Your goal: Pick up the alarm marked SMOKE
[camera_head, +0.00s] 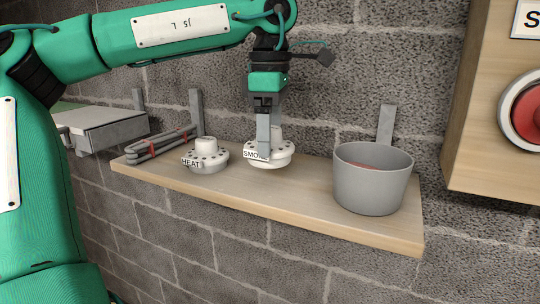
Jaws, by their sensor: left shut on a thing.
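The alarm marked SMOKE (284,160) is a round white unit with a raised top and dark holes, near the middle of the wooden shelf. My left gripper (263,150) comes down on it from above and is shut on its raised top. The finger covers part of the alarm and its label. I cannot tell whether the alarm still touches the shelf. A similar white alarm marked HEAT (208,163) stands on the shelf to the left, apart from the gripper. My right gripper does not show.
The wooden shelf (300,212) is fixed to a grey block wall. A grey pot (373,185) stands at its right end, and a bundle of grey conduit pieces (155,148) lies at its left. A wooden panel with a red button (527,112) is at the right edge.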

